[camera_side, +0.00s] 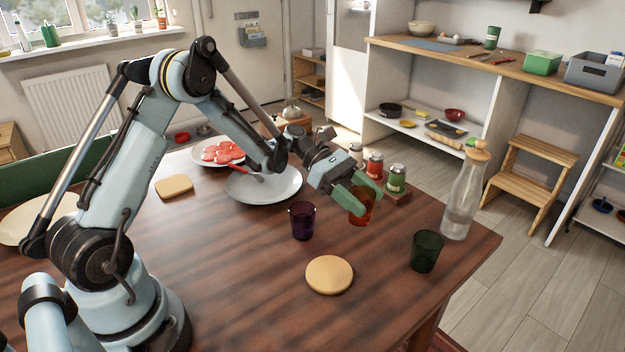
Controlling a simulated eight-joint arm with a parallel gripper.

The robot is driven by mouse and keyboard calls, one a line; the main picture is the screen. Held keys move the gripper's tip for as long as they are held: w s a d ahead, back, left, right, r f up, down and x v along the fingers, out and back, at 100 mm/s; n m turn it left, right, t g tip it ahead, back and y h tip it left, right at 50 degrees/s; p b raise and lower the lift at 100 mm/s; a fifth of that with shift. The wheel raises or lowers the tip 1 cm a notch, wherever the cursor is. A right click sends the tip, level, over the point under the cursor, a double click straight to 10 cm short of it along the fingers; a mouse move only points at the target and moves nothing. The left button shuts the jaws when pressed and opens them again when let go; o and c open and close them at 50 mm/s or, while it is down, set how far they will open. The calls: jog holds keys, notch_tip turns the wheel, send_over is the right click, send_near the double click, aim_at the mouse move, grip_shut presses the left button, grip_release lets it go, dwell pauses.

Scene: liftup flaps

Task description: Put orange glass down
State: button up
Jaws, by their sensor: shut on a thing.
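The orange glass (362,208) is between the green-tipped fingers of my gripper (358,200), towards the right side of the wooden table. My gripper is shut on it. The glass looks upright, and its upper part is partly hidden by the fingers. I cannot tell whether its base touches the table (250,290) or is a little above it.
A purple glass (302,220) stands left of the orange glass. A round tan piece (329,274), a dark green glass (426,250) and a bottle (462,200) are nearer the right edge. Spice jars (396,178) stand just behind. A grey plate (262,190) lies left.

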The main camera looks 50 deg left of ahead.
jog(key=shift+w+a+f, duration=0.15)
jog(key=shift+a+f, duration=0.05)
jog(key=shift+f, duration=1.75)
jog(key=shift+f, duration=0.1)
jog(key=o, duration=1.1)
jog(key=shift+o, duration=0.2)
